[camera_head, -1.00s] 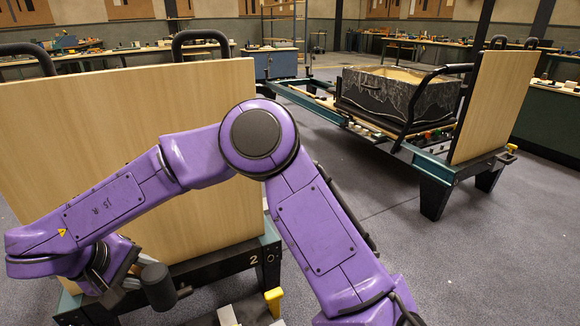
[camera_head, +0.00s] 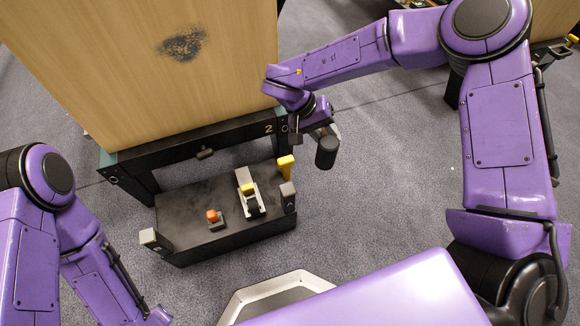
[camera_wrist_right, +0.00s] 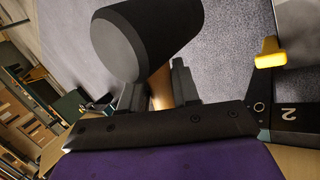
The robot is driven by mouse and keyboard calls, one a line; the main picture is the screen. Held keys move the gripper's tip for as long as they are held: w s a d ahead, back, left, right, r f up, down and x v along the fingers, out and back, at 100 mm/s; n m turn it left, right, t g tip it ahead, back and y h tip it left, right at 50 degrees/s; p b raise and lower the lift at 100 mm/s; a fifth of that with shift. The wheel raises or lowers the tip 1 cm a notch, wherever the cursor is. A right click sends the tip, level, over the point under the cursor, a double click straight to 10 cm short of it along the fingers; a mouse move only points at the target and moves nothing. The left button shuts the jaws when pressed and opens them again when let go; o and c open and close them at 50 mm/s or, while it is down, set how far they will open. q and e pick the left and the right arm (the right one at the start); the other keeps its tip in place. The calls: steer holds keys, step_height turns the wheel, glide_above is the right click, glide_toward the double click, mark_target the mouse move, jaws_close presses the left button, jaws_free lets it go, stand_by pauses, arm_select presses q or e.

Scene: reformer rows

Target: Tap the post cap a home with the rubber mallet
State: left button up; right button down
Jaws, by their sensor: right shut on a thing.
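My right gripper (camera_head: 308,128) is shut on the wooden handle of the rubber mallet (camera_head: 327,152), whose head is a black cylinder. The wrist view shows the mallet head (camera_wrist_right: 150,38) just beyond the fingers (camera_wrist_right: 158,88). The mallet is held in the air to the right of a low black bench (camera_head: 185,210). Grey caps stand on short black posts at its right end (camera_head: 288,189) and left front corner (camera_head: 149,236); I cannot tell which is post cap a, nor how far either is seated. My left arm shows at lower left, but its gripper is out of view.
The bench also carries an orange-topped piece (camera_head: 212,216) and a clamp with a yellow part (camera_head: 248,190). A yellow handle (camera_head: 286,163) stands at the bench's back right. A tall wooden board (camera_head: 170,60) rises behind. Grey floor (camera_head: 390,160) to the right is open.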

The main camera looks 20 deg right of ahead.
steer(key=s+f+m+g+y, duration=0.1)
steer(key=f+m, duration=0.1)
steer(key=m, duration=0.1)
steer(key=s+a+f+m+g+y+p, duration=0.1)
steer(key=f+m, duration=0.1)
steer(key=m, duration=0.1)
steer(key=s+f+m+g+y, duration=0.1)
steer(key=m+y, duration=0.1)
steer(key=m, duration=0.1)
steer(key=shift+a+f+m+g, duration=0.2)
steer(key=shift+f+m+g, duration=0.2)
steer(key=s+a+m+t+y+p, duration=0.1)
steer(key=a+m+t+y, duration=0.4)
steer(key=m, duration=0.9)
steer(key=s+a+m+t+y, duration=0.3)
steer(key=a+m, duration=0.4)
steer(key=m, duration=0.6)
steer(key=f+b, duration=0.1)
steer(key=b, duration=0.1)
steer(key=w+f+t+b, duration=0.1)
steer(key=f+b, duration=0.1)
steer(key=shift+w+f+t, duration=0.1)
steer(key=shift+f+t, duration=0.2)
step_height(320, 180, down, 6)
steer(key=b, duration=0.5)
step_height(320, 180, up, 5)
steer(key=p, duration=0.4)
steer(key=shift+r+p, duration=0.1)
steer(key=shift+p, duration=0.2)
